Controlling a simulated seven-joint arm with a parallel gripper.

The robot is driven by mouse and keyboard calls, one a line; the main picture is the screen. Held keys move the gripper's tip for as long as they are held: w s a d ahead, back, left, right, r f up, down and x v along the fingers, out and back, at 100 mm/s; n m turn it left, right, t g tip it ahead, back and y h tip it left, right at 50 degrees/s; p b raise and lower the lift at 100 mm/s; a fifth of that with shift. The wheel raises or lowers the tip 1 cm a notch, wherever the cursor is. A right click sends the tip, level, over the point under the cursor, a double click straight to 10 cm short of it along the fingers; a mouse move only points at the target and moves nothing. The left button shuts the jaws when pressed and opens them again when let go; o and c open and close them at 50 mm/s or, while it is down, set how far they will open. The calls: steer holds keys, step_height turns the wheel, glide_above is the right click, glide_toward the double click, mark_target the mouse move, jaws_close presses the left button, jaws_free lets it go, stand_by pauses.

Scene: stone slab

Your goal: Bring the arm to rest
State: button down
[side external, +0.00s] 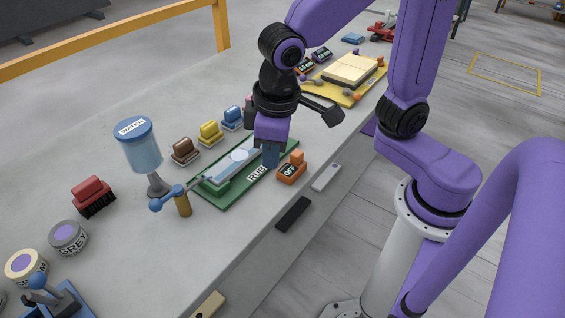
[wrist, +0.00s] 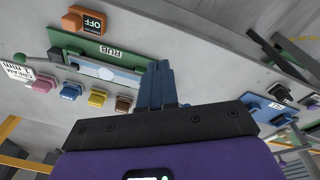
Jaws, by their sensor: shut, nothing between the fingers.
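My gripper (side external: 271,155) is shut and empty.
A blue WATER container (side external: 141,150) stands left of the board. Brown (side external: 186,151), yellow (side external: 210,134) and blue (side external: 232,119) blocks line up behind it. A red brush (side external: 92,196) and a grey pot (side external: 68,237) sit at left. A yellow board (side external: 340,92) lies at the far end.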

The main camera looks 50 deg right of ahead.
steer(key=s+d+f+n+g, duration=0.1)
steer(key=s+d+n, duration=0.5)
steer(key=s+d, duration=0.5)
steer(key=shift+s+d+f+n+y, duration=0.2)
steer(key=shift+d+f+n+y, duration=0.1)
steer(key=shift+d, duration=0.15)
